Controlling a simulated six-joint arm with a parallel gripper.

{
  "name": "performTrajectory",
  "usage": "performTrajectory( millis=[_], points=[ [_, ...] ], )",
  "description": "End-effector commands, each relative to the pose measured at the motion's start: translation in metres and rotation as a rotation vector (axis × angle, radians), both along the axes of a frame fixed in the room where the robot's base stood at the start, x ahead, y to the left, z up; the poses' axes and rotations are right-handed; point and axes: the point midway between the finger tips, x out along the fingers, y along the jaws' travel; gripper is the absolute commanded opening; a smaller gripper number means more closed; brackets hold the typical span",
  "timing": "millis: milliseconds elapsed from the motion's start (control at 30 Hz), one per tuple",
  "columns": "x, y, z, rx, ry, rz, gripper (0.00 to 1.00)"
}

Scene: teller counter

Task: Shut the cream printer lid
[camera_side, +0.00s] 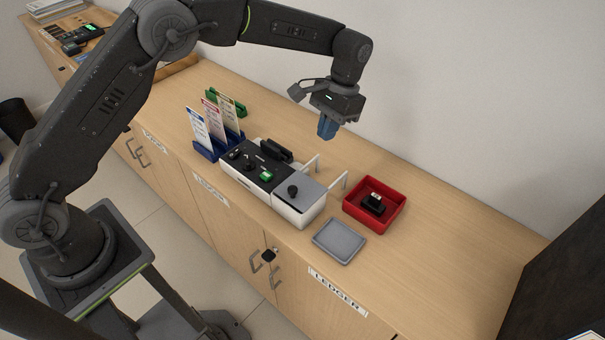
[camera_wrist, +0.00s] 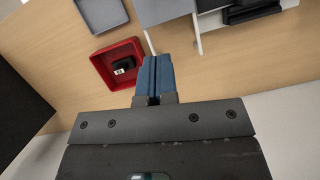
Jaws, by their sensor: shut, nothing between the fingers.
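The printer (camera_side: 287,208) is a long white-cream box with a black left section and a grey panel (camera_side: 306,190) at its right end, bearing a black knob. Two thin white bars (camera_side: 340,181) stick out at its back. I cannot tell which part is the lid or how far open it is. The grey panel (camera_wrist: 166,9) and a white bar (camera_wrist: 198,36) also show at the top of the wrist view. My gripper (camera_side: 327,130) has blue fingers, shut and empty, held above the counter behind the printer. The fingers also show in the wrist view (camera_wrist: 154,72).
A red tray (camera_side: 399,213) with a black stamp (camera_side: 373,203) lies right of the printer. A flat grey tray (camera_side: 339,241) is in front of it. A blue leaflet holder (camera_side: 206,152) stands left.

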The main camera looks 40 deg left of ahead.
Motion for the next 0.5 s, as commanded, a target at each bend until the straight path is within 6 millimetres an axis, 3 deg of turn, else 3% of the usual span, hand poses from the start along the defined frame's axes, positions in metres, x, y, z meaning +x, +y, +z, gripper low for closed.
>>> performTrajectory(
  millis=[500],
  points=[
    [-0.032,0.005,-0.093,0.001,0.004,0.000,0.00]
  ],
)
